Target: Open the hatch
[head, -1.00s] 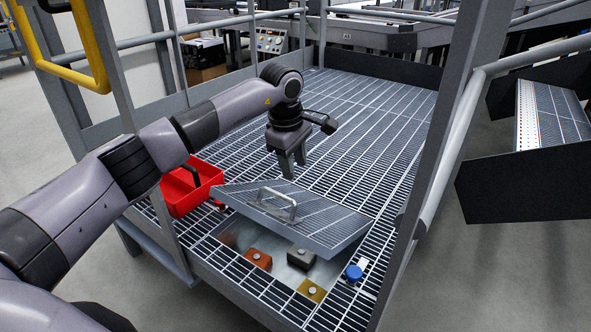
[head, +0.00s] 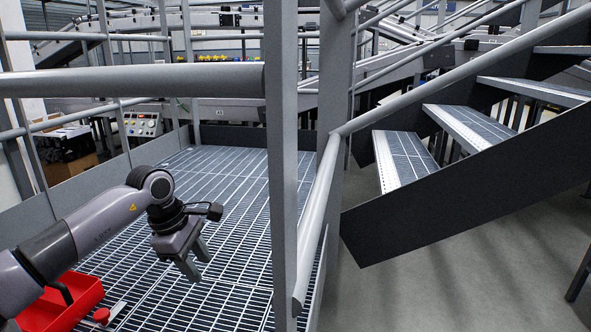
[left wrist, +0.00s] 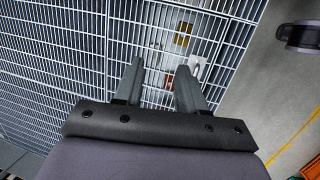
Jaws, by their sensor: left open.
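My left gripper (head: 197,272) hangs fingers down over the grated floor, open and empty. In the left wrist view its two fingers (left wrist: 160,82) are spread apart with grating beyond them. I cannot clearly make out the hatch or its handle in either current view. A small yellow patch (left wrist: 183,34) and a pale patch with red (left wrist: 196,67) show beyond the fingertips; the yellow one appears behind grating bars. My right gripper is not in view.
A red bin (head: 68,302) stands at the lower left beside a small red round thing (head: 102,315). A grey post (head: 282,150) and handrail (head: 318,225) border the grating on the right. Stairs (head: 465,125) rise beyond. The grating (head: 225,190) behind my gripper is clear.

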